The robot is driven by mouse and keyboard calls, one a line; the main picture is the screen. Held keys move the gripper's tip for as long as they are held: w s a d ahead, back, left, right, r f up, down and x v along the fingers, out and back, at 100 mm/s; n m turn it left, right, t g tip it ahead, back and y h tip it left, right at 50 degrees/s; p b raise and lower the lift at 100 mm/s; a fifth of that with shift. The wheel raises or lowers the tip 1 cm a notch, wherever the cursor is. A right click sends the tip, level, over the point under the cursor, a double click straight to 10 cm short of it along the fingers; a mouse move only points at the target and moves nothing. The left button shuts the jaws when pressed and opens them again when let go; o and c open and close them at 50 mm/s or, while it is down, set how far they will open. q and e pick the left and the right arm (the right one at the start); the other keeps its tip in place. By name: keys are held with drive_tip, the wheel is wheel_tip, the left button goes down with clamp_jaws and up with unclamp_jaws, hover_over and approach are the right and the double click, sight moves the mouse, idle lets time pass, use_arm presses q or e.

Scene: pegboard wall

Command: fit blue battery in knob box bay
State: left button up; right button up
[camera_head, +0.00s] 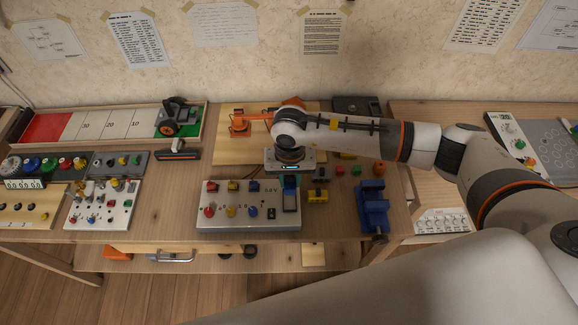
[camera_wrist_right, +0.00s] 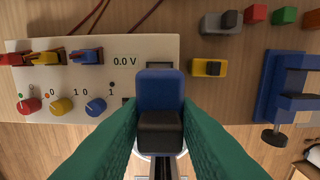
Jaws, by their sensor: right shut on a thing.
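The knob box (camera_head: 248,219) is a pale box with red, yellow and blue knobs on the front part of the bench. In the right wrist view the box (camera_wrist_right: 140,48) shows a 0.0 V display. My right gripper (camera_wrist_right: 162,130) has green fingers shut on the blue battery (camera_wrist_right: 160,88), which has a black end. The battery is over the right part of the box and covers part of the bay area. I cannot tell whether it touches the box or sits in the bay. My left gripper is not in view.
A yellow block with a black top (camera_head: 318,195) stands just right of the box, and a blue vise (camera_head: 374,208) further right. Small coloured blocks lie behind them. A panel of switches (camera_head: 102,207) is at the left. Bare bench lies between it and the box.

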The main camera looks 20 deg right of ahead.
sight(290, 202)
drive_tip(key=shift+f+b, duration=0.9)
drive_tip(key=shift+f, duration=1.05)
drive_tip(key=shift+f+b, duration=0.3)
drive_tip(key=shift+f, duration=0.15)
drive_tip(key=shift+f+b, duration=0.4)
drive_tip(key=shift+b, duration=0.2)
drive_tip(key=shift+b, duration=0.7)
drive_tip(key=shift+f+b, duration=0.65)
drive_tip(key=shift+b, duration=0.25)
drive_tip(key=shift+b, duration=0.35)
drive_tip(key=shift+f+b, duration=0.6)
drive_tip(key=shift+b, duration=0.3)
idle(0.6)
drive_tip(key=shift+s+f+b, duration=0.15)
drive_tip(key=shift+f+b, duration=0.05)
drive_tip(key=shift+b, duration=0.25)
